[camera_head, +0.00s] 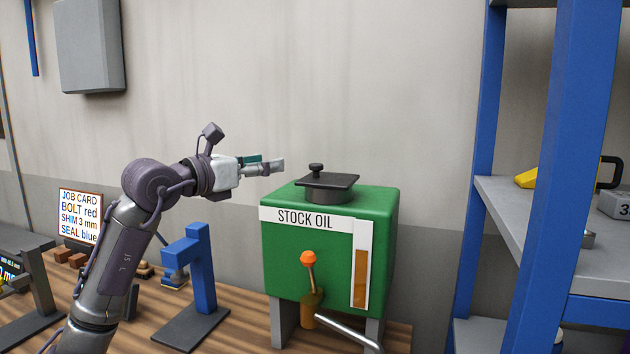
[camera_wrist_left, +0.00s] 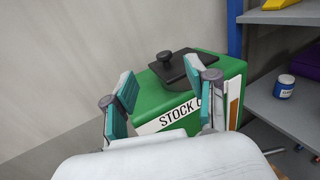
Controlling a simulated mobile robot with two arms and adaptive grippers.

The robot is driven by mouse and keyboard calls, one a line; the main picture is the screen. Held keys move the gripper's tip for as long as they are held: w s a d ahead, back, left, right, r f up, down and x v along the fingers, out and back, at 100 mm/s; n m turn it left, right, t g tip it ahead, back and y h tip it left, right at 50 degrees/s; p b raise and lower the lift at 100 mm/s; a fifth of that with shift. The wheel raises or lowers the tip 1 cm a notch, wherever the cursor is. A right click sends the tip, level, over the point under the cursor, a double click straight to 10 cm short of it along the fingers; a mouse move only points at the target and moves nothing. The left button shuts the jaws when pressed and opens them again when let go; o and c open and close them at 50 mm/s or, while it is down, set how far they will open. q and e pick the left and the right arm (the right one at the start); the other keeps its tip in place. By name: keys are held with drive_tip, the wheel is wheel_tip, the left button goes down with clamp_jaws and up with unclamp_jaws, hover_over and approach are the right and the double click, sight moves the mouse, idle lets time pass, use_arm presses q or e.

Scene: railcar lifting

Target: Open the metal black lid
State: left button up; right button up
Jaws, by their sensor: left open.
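The black lid (camera_head: 327,181) is a flat square plate with a small knob (camera_head: 316,170) near its left edge. It lies on a dark round neck on top of the green stock oil tank (camera_head: 381,240). My left gripper (camera_head: 272,165) is open and empty, to the left of the knob and at about its height, apart from it. In the left wrist view the lid (camera_wrist_left: 179,70) and its knob (camera_wrist_left: 164,57) show beyond the two spread fingers (camera_wrist_left: 165,90), and the right finger overlaps part of the lid. My right gripper is not in view.
The tank has an orange-knobbed lever (camera_head: 308,258) and a level gauge (camera_head: 361,265) on its front. A blue stand (camera_head: 203,268) is left of the tank on the wooden table. A blue-framed shelf (camera_head: 570,180) stands at the right.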

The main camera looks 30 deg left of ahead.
sight(311, 165)
use_arm(q)
drive_tip(key=w+p, duration=0.1)
drive_tip(key=w, duration=0.3)
drive_tip(key=w+d+f+p, duration=0.1)
drive_tip(key=w+p, duration=0.1)
drive_tip(key=w, duration=0.2)
drive_tip(key=w+d+f+p, duration=0.1)
drive_tip(key=w+p, duration=0.1)
drive_tip(key=w, duration=0.3)
drive_tip(key=shift+w+d+f+p, duration=0.15)
drive_tip(key=shift+w+p, duration=0.2)
drive_tip(key=shift+w, duration=0.15)
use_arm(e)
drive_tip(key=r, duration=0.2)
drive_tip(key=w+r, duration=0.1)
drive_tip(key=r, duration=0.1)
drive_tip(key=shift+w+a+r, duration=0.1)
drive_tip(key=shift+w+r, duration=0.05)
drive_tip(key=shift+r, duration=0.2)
use_arm(q)
clamp_jaws()
